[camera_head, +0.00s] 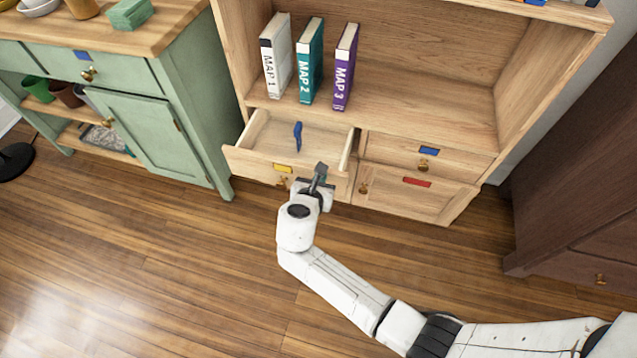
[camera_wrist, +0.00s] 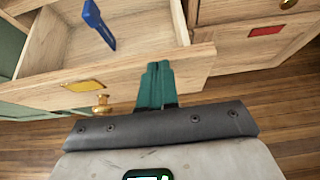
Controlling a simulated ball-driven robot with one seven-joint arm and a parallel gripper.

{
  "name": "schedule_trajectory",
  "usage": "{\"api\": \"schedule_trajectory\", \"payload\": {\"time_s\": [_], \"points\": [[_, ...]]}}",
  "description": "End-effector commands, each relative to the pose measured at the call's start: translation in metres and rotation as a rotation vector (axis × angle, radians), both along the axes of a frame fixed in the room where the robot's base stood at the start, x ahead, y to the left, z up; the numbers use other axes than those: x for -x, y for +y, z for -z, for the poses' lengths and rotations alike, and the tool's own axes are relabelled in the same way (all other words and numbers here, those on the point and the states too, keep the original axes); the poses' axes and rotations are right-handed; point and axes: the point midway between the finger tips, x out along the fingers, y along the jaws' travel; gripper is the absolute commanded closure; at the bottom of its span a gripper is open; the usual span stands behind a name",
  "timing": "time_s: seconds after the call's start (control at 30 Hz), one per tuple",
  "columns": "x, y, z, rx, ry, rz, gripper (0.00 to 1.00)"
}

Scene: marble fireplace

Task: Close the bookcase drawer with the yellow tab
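The bookcase drawer with the yellow tab (camera_head: 283,169) is pulled out, its wooden front (camera_head: 246,160) standing forward of the bookcase. A dark blue object (camera_head: 298,135) is inside it. The wrist view shows the drawer front (camera_wrist: 40,92), yellow tab (camera_wrist: 83,86), brass knob (camera_wrist: 101,104) and blue object (camera_wrist: 98,22). My gripper (camera_head: 320,172) is at the right part of the drawer front, right of the knob. In the wrist view its teal fingers (camera_wrist: 158,78) are together with nothing between them, overlapping the front; I cannot tell whether they touch it.
A blue-tabbed drawer (camera_head: 428,151) and a red-tabbed panel (camera_head: 416,182) on the right are flush. Three map books (camera_head: 311,60) stand above. A green cabinet (camera_head: 150,130) is at left, a dark wooden piece (camera_head: 575,180) at right. The floor in front is clear.

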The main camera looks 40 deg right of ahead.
Motion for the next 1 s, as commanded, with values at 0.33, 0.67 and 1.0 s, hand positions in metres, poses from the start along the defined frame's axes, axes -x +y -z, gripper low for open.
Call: {"api": "schedule_trajectory", "payload": {"time_s": [0.33, 0.67, 1.0], "points": [[-0.037, -0.051, -0.001, 0.001, 0.0, 0.003, 1.0], [-0.066, -0.092, 0.0, 0.0, -0.001, 0.003, 1.0], [-0.08, -0.111, 0.001, 0.001, 0.001, 0.002, 1.0]]}}
